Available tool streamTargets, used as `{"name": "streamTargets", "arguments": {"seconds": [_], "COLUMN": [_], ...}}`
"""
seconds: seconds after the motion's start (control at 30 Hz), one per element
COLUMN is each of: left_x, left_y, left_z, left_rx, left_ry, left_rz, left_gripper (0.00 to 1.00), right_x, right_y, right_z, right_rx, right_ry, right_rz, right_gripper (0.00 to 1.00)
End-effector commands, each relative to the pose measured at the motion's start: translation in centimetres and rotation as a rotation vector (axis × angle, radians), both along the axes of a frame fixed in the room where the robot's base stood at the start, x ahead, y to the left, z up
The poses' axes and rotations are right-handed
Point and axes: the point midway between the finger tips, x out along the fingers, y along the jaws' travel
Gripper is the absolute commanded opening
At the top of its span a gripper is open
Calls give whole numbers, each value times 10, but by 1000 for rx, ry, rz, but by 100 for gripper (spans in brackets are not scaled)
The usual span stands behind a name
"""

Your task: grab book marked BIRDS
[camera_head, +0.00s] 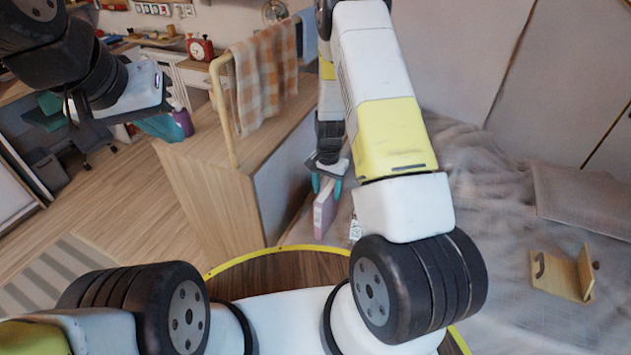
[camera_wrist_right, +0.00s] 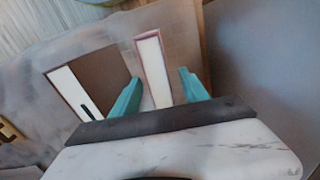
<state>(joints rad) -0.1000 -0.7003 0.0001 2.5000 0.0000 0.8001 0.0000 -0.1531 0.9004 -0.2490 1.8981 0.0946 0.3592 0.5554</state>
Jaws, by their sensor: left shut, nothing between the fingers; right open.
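A pink book (camera_head: 323,212) stands upright beside the wooden cabinet, below my right gripper (camera_head: 327,181). In the right wrist view, a slim book with a reddish cover edge and pale pages (camera_wrist_right: 152,68) lies between the teal fingers of my right gripper (camera_wrist_right: 160,76). The fingers are open, with a gap visible on the right side. A wider book with white pages and a brown cover (camera_wrist_right: 112,72) is left of the fingers. No BIRDS lettering is readable. My left gripper (camera_head: 162,127) is shut and empty, high at the left.
The wooden cabinet (camera_head: 215,170) with a towel rail and checked towel (camera_head: 268,70) stands left of my right gripper. A bed with grey bedding (camera_head: 480,190) fills the right, with a wooden stand (camera_head: 560,275) on it.

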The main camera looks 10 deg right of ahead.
Motion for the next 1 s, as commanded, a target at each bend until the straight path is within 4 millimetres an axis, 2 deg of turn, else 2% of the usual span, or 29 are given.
{"name": "streamTargets", "arguments": {"seconds": [0.43,0.73,0.77,1.0], "left_x": [0,0,0,0], "left_y": [0,0,0,0], "left_z": [0,0,0,0], "left_rx": [0,0,0,0], "left_ry": [0,0,0,0], "left_rz": [0,0,0,0], "left_gripper": [0,0,0,0], "right_x": [1,2,1,1], "right_y": [-1,-1,-1,-1], "right_z": [-60,-66,-66,-66], "right_rx": [1,1,1,1], "right_ry": [2,-1,-1,0], "right_rz": [1,1,1,1], "right_gripper": [53,53,51,4]}}
